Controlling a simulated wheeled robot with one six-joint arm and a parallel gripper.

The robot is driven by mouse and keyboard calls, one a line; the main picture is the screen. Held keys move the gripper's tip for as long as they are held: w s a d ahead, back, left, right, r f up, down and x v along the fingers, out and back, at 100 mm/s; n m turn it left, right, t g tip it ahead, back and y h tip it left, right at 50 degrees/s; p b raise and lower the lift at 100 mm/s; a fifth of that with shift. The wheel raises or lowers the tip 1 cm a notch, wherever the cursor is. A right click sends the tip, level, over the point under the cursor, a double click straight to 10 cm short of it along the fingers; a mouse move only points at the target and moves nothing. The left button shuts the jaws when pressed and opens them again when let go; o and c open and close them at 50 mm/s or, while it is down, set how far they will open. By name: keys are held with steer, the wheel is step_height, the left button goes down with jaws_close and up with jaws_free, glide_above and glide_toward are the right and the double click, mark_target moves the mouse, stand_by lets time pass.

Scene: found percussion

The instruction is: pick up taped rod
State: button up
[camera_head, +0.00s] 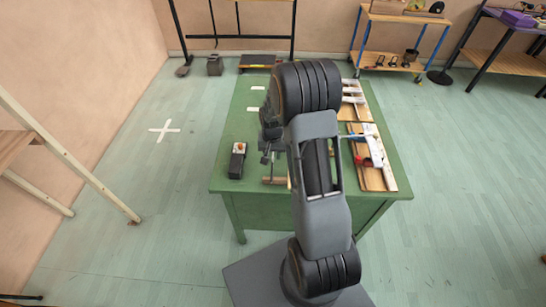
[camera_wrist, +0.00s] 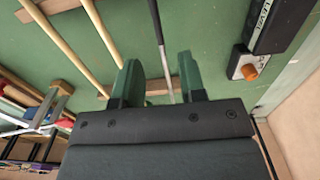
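The rod (camera_wrist: 161,55) lies on the green table in the wrist view, with a black, tape-like upper length and a bare grey metal lower length. My gripper (camera_wrist: 158,62) is open, its two green-tipped fingers on either side of the rod with a gap to each. The rod passes between them in the picture; I cannot tell how far below the fingertips it lies. In the head view my gripper (camera_head: 268,142) is over the left part of the table, and my arm hides most of the rod.
Two wooden sticks (camera_wrist: 62,42) lie left of the rod, across wooden rests (camera_wrist: 157,86). A black box with an orange knob (camera_wrist: 250,71) sits to the right. The green table (camera_head: 232,120) also carries wooden boards with parts (camera_head: 376,178) on its right side.

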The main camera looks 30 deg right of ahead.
steer(key=shift+f+p, duration=0.65)
steer(key=shift+f, duration=2)
steer(key=shift+c, duration=0.4)
jaws_close()
